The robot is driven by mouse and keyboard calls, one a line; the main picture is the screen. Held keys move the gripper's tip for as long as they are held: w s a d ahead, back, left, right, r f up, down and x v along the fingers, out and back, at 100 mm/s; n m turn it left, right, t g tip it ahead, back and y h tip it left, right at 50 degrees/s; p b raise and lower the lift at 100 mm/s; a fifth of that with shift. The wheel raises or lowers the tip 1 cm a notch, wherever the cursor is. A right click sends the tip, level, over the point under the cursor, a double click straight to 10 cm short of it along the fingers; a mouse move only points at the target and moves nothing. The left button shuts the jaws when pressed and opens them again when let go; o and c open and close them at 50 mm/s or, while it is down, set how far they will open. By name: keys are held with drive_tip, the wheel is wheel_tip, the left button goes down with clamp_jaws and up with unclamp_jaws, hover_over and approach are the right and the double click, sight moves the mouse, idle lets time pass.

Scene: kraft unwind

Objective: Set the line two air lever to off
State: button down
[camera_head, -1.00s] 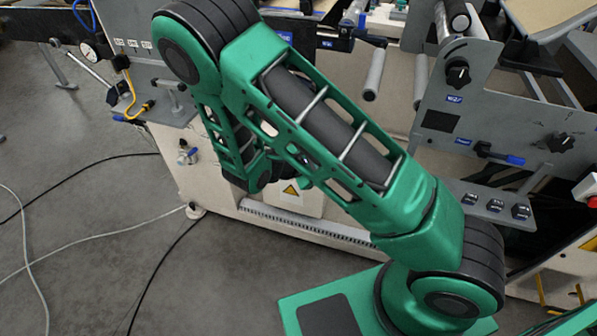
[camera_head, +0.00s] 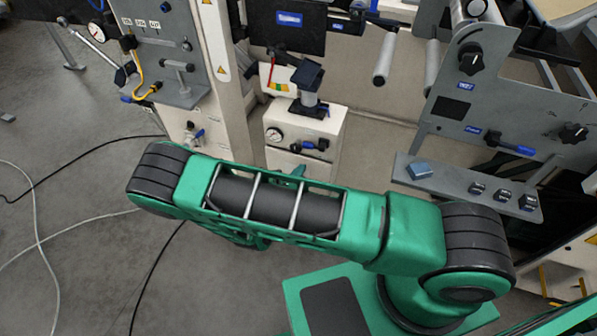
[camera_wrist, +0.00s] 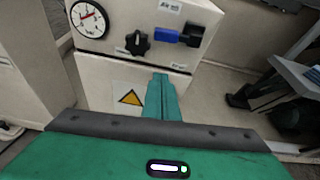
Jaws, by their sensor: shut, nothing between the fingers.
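A cream box (camera_head: 330,133) on the machine carries a round gauge (camera_head: 273,135), a black knob (camera_head: 296,147) and a lever with a blue handle (camera_head: 309,145). In the wrist view the lever's blue handle (camera_wrist: 168,35) lies roughly level, left of its dark body. The labels are too small to read surely. My gripper (camera_wrist: 160,78) is shut and empty, its green fingers pointing at the box, below the lever and apart from it in the picture. In the head view the fingertips (camera_head: 298,170) show just below the box; my arm hides the rest.
The black knob (camera_wrist: 137,43) is close left of the lever in the wrist view. Other blue-handled levers are on the right panel (camera_head: 515,148) and low on the left (camera_head: 197,135). A grey shelf (camera_head: 450,178) with several small blocks is at right.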

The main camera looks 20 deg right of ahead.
sight(314, 145)
drive_tip(key=w+d+r, duration=0.2)
drive_tip(key=w+d, duration=0.1)
drive_tip(key=w, duration=0.1)
drive_tip(key=shift+w, duration=0.4)
idle(0.4)
